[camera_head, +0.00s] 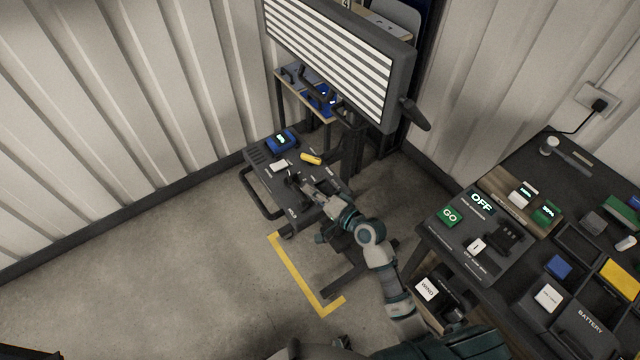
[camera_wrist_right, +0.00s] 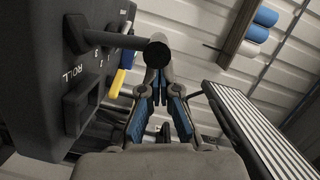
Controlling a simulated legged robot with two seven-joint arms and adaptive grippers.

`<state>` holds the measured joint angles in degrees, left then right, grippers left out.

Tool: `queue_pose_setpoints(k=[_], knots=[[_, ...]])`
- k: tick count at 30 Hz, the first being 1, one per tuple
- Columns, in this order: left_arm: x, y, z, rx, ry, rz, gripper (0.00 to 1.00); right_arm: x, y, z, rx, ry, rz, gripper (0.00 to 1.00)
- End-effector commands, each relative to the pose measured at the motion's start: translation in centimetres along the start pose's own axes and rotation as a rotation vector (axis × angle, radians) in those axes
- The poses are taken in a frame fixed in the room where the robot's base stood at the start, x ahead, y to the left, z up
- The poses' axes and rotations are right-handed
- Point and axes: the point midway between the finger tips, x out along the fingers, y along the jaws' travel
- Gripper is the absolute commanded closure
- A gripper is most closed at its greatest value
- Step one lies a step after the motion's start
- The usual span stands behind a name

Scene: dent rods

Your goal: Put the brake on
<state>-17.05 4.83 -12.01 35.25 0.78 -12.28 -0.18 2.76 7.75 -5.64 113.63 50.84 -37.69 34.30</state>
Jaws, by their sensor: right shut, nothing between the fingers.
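A dark wheeled cart (camera_head: 262,177) with a sloping panel stands in the middle, below a striped screen. My right gripper (camera_head: 296,182) is over its panel. In the right wrist view the panel (camera_wrist_right: 35,70) fills the left side, with a slot marked ROLL (camera_wrist_right: 78,105). A dark lever (camera_wrist_right: 115,40) sticks out from it, and its round end overlaps my right fingertips (camera_wrist_right: 160,75). The fingers are shut with nothing between them; I cannot tell whether they touch the lever. No label that reads brake is legible. My left gripper is not in view.
The striped screen (camera_head: 330,50) rises behind the cart. A yellow handle (camera_head: 311,158) and a blue device (camera_head: 282,141) are on the cart. A dark bench (camera_head: 455,262) with buttons and trays stands at right. The floor at left (camera_head: 170,270) is clear.

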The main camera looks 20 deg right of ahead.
Motion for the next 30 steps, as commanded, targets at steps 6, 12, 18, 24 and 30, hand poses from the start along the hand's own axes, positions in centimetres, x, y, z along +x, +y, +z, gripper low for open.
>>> queue_pose_setpoints(k=[6, 12, 18, 24, 30], knots=[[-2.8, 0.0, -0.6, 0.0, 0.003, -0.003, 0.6, 0.2, -1.0, 1.0, -0.156, -0.001, 0.039, 1.0], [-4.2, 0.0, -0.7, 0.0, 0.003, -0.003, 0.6, 0.3, -1.0, 1.9, -0.257, 0.0, 0.065, 1.0], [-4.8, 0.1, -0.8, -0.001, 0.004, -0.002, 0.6, 0.6, -1.1, 2.5, -0.312, 0.001, 0.078, 1.0], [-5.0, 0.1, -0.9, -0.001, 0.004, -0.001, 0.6, 0.7, -1.0, 2.7, -0.331, 0.002, 0.082, 1.0], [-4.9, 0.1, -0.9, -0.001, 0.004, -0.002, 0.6, 0.7, -0.9, 2.8, -0.33, 0.0, 0.083, 1.0]])
